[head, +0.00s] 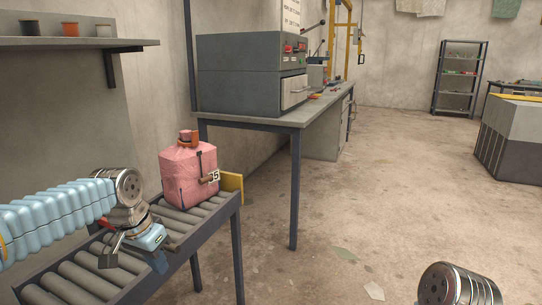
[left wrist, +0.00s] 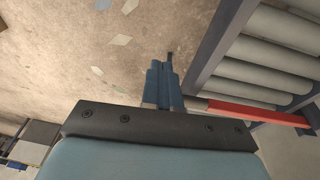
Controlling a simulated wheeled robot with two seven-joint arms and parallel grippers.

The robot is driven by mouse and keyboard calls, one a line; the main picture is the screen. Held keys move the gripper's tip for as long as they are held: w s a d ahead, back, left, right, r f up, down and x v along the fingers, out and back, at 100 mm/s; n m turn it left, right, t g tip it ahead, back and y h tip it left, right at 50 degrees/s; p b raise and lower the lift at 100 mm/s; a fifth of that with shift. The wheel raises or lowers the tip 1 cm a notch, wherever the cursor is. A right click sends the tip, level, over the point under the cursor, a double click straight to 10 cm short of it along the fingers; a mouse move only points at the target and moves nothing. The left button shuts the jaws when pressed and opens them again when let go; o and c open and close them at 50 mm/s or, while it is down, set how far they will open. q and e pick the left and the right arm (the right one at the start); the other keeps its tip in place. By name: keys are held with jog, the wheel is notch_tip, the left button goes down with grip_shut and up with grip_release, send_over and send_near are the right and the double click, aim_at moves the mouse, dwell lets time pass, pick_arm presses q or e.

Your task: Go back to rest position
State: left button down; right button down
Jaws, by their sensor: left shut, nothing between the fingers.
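My left gripper (head: 160,262) is low over the side edge of the roller conveyor (head: 236,207) in the head view. Its light blue ribbed arm comes in from the left. In the left wrist view the blue fingers (left wrist: 168,72) are together with nothing between them, and the floor and conveyor side lie beyond. A pink faceted container (head: 188,175) with a red-brown cap and a small numbered tag stands upright on the rollers, apart from my left gripper. A metal part of my right arm shows at the lower right; my right gripper is out of view.
A yellow plate (head: 232,184) stands at the conveyor's far end. A red bar (left wrist: 250,116) crosses near the rollers. A bench (head: 300,116) carries a grey machine (head: 250,75). A wall shelf (head: 60,42) holds small pots. The floor (head: 350,200) to the right is mostly clear.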

pick_arm(q)
jog(key=s+d+f+n+g+h, duration=0.1)
jog(key=d+f, duration=0.4)
jog(key=f, duration=0.9)
jog(key=s+d+f+n+h, duration=0.15)
jog(key=d+f, duration=0.25)
jog(key=f, duration=1)
jog(key=s+d+f+n, duration=0.2)
jog(key=s+f, duration=0.5)
jog(key=s, duration=0.1)
jog(key=s+d+f+n, duration=0.1)
jog(key=s+f, duration=0.7)
jog(key=shift+s+d+n, duration=0.15)
jog(key=shift+d+n, duration=0.2)
jog(key=shift+d, duration=0.05)
jog(key=shift+f, duration=0.1)
